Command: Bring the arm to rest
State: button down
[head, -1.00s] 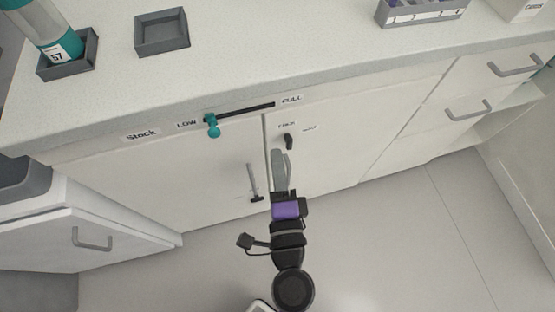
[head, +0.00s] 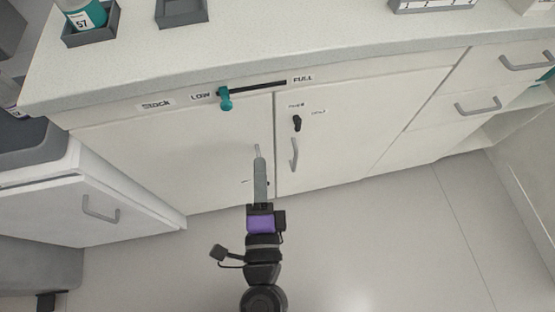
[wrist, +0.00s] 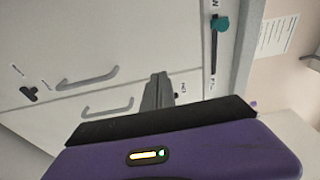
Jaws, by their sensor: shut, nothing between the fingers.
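My gripper (head: 259,158) is shut and empty in the head view, in front of the lower left part of the cabinet front (head: 330,145). Its fingers point up toward the counter, and the purple part of my wrist shows below them. In the wrist view my gripper (wrist: 158,84) also shows shut, with cabinet handles (wrist: 88,78) beyond it. Whether its tips touch the door cannot be told. The left door's handle is mostly hidden behind my gripper in the head view.
A teal slider knob (head: 225,100) sits at the LOW end of its slot. A black knob (head: 297,123) is on the right door, above that door's handle (head: 294,154). A tray with a teal tube (head: 88,18) and an empty tray (head: 181,12) stand on the counter. Open floor lies right.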

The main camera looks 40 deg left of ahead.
jog(key=shift+s+a, duration=0.35)
jog(key=shift+s, duration=0.4)
jog(key=shift+s+a, duration=0.3)
jog(key=shift+s, duration=0.45)
jog(key=w+d+r+n+t+h, duration=0.15)
jog(key=d+n+t+h, duration=0.45)
jog(key=d, duration=1.7)
jog(key=s+d+r+n+g+h, duration=0.1)
jog(key=s+d+n+g+h, duration=0.15)
jog(key=s+d, duration=0.5)
jog(key=s+d+r+n+g+h, duration=0.15)
jog(key=s+d+h, duration=0.25)
jog(key=d, duration=0.6)
notch_tip(320, 180, up, 16)
jog(key=p, duration=1.6)
jog(key=shift+r+m, duration=0.15)
jog(key=shift+m, duration=0.15)
